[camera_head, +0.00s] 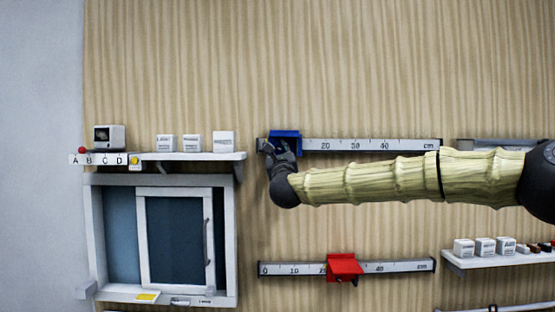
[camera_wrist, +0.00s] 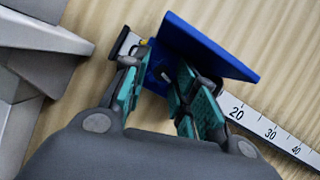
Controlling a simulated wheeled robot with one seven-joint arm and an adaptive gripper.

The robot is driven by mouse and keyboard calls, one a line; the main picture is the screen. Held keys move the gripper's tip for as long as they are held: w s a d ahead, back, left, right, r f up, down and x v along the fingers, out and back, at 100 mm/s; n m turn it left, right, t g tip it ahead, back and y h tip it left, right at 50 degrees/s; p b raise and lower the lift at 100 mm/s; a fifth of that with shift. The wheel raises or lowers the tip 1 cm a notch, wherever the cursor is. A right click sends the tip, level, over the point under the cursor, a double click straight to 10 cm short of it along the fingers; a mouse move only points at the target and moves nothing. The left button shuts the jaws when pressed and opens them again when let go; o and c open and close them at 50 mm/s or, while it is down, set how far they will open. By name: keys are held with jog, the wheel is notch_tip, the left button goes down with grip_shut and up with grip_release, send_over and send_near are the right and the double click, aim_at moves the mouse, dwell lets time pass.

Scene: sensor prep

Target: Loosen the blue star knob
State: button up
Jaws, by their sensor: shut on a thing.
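A blue slider (camera_head: 285,138) sits near the left end of the upper ruler rail (camera_head: 350,146) on the wall. In the wrist view its blue plate (camera_wrist: 205,48) rises just beyond my fingertips. The blue star knob (camera_wrist: 157,80) shows only in part, low on the slider between the teal finger pads; the fingers hide most of its shape. My gripper (camera_head: 277,152) is at the slider's lower front, closed around the knob. It also fills the lower wrist view (camera_wrist: 160,77). In the head view the gripper covers the knob.
A lower rail with a red slider (camera_head: 344,266) lies below my arm. A white shelf (camera_head: 200,157) with small boxes and a sliding-door cabinet (camera_head: 178,240) are at left. Another shelf (camera_head: 490,258) with boxes is at lower right. The wall between the rails is bare.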

dwell(0.3)
jog(key=o, duration=1.1)
jog(key=shift+c, duration=0.2)
jog(key=shift+s, duration=0.1)
jog(key=v, duration=1.2)
